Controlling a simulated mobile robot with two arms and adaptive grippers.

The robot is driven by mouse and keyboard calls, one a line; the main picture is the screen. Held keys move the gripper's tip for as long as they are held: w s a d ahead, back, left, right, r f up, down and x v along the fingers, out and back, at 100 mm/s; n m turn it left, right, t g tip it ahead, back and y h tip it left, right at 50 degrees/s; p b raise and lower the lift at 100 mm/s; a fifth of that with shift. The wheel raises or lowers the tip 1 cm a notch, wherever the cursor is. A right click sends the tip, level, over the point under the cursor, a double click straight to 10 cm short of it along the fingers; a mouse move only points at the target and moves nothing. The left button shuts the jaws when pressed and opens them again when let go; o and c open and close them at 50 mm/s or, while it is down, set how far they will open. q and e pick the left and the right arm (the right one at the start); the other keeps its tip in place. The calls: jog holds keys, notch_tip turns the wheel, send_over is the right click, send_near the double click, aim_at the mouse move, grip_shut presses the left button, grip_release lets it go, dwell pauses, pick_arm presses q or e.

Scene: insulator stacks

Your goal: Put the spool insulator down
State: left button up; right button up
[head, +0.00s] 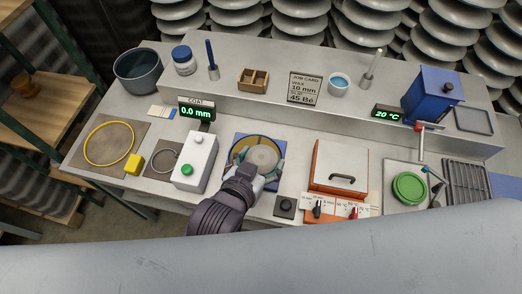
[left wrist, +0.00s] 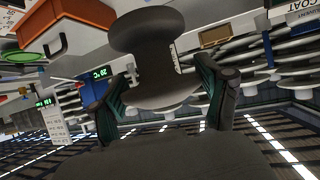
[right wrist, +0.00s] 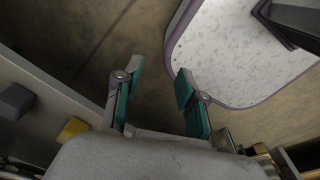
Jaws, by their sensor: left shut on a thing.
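The spool insulator (head: 262,156) is a grey-green round piece in the head view. It is over a blue square plate with a yellow ring (head: 236,152) at the middle of the bench. My left gripper (head: 256,166) is shut on it from the front. In the left wrist view the spool insulator (left wrist: 150,62) is dark, with a wide flange and a narrower waist, between the two teal-padded fingers (left wrist: 168,95). Whether its base touches the plate is hidden. My right gripper (right wrist: 150,84) is open and empty in the right wrist view, away from the bench top.
A white box with a green button (head: 195,163) stands just left of the plate. An orange-sided box with a handled lid (head: 340,165) is on the right, with a small dark block (head: 285,206) nearer. A raised ledge (head: 260,107) with a display (head: 197,110) runs behind.

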pick_arm(q)
jog(key=w+a+f, duration=0.1)
jog(key=w+f, duration=0.1)
jog(key=w, duration=0.1)
jog(key=w+a+f+p, duration=0.1)
jog(key=w+f, duration=0.1)
jog(key=w, duration=0.2)
jog(key=w+a+f, duration=0.1)
jog(key=w+f, duration=0.1)
jog(key=w, duration=0.1)
jog(key=shift+w+a+f+p, duration=0.15)
jog(key=shift+w+a+p, duration=0.15)
jog(key=shift+w+p, duration=0.05)
jog(key=shift+w+a+f, duration=0.1)
jog(key=shift+f, duration=0.05)
notch_tip(320, 180, down, 3)
jog(key=shift+f+p, duration=0.15)
jog(key=shift+p, duration=0.2)
jog(key=shift+f, duration=0.3)
pick_arm(e)
jog(key=r, duration=0.1)
jog(key=a+r, duration=0.1)
jog(key=shift+w+r, duration=0.25)
jog(key=shift+r, duration=0.1)
pick_arm(q)
jog(key=shift+f, duration=0.15)
jog(key=o, duration=1.5)
pick_arm(e)
jog(key=shift+a, duration=0.1)
